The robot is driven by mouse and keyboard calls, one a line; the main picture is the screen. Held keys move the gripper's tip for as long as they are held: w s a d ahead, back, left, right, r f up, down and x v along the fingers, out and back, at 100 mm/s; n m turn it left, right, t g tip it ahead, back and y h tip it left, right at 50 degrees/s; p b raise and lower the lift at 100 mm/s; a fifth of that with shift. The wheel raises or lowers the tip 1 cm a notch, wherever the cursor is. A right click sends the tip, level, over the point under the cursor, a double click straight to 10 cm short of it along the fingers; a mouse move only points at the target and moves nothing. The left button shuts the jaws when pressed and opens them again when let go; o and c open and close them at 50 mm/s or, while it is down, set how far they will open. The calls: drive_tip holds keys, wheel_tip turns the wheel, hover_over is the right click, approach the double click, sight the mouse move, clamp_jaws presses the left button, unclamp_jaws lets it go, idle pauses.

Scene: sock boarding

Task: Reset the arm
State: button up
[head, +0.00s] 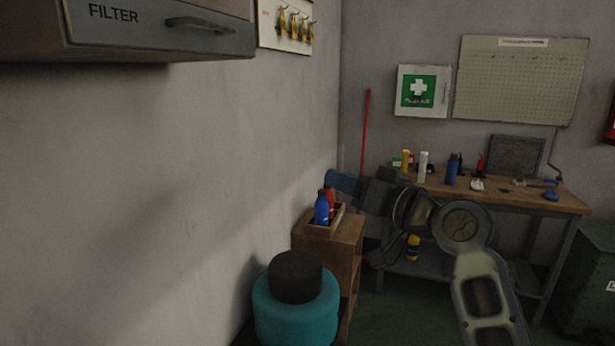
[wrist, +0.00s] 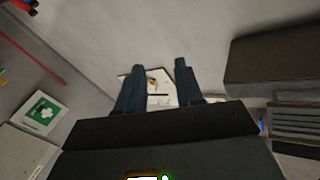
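My gripper (head: 342,182) is at the end of my arm in the head view, raised in front of the wall and above a small wooden cabinet (head: 345,262). In the wrist view my gripper (wrist: 155,80) shows two dark fingers standing apart with nothing between them. The wall and a white board (wrist: 160,101) with yellow items on hooks show beyond the fingers.
A teal drum (head: 297,312) with a black top stands beside the cabinet, which holds a tray with a blue bottle (head: 321,208) and a red one. A workbench (head: 540,198) with bottles and tools stands at the back right. A FILTER cabinet (head: 150,28) overhangs upper left.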

drive_tip(key=s+d+f+m+t+h, duration=0.1)
drive_tip(key=s+d+f+m+h, duration=0.3)
drive_tip(key=s+f, duration=0.85)
drive_tip(key=s+d+f+m+t+h, duration=0.15)
drive_tip(key=s+d+f+h, duration=0.3)
drive_tip(key=s+f, duration=0.75)
drive_tip(key=s+d+f+g+h, duration=0.1)
drive_tip(key=s+d+f, duration=0.1)
drive_tip(key=s, duration=0.5)
drive_tip(key=s+d+f+h, duration=0.1)
drive_tip(key=s+d+f, duration=0.1)
drive_tip(key=s, duration=0.6)
drive_tip(key=s+d+r+n, duration=0.1)
drive_tip(key=s+r, duration=0.2)
drive_tip(key=s, duration=0.4)
drive_tip(key=s+d+r+n+h, duration=0.1)
drive_tip(key=s+r, duration=0.3)
drive_tip(key=s, duration=0.4)
drive_tip(key=shift+s+r+g, duration=0.25)
drive_tip(key=shift+g, duration=0.1)
drive_tip(key=shift+d, duration=0.1)
